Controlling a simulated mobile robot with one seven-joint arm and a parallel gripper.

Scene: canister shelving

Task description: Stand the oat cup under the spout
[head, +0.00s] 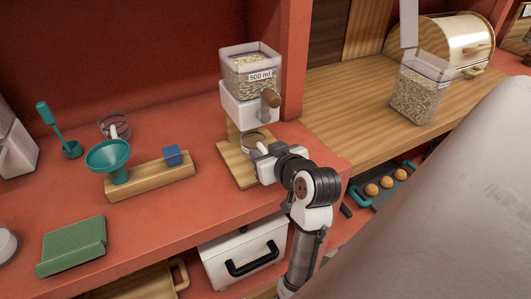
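The oat dispenser (248,105) stands on the red counter, with a clear hopper of oats marked 500 ml, a white body and a brown knob. A clear cup with a dark rim (249,142) is below the dispenser body, over its wooden base (236,169). Its pale handle points toward my gripper (264,161). My gripper is at the cup's near right side, by the handle. My gripper partly hides the cup, and the spout is not clearly visible. I cannot tell whether the fingers are closed on the handle.
A similar cup (108,125) stands behind a teal funnel (109,160) and wooden block (151,181) with a blue cube (173,155). A grain canister (421,88) stands on the wooden counter. A red post (294,60) rises beside the dispenser.

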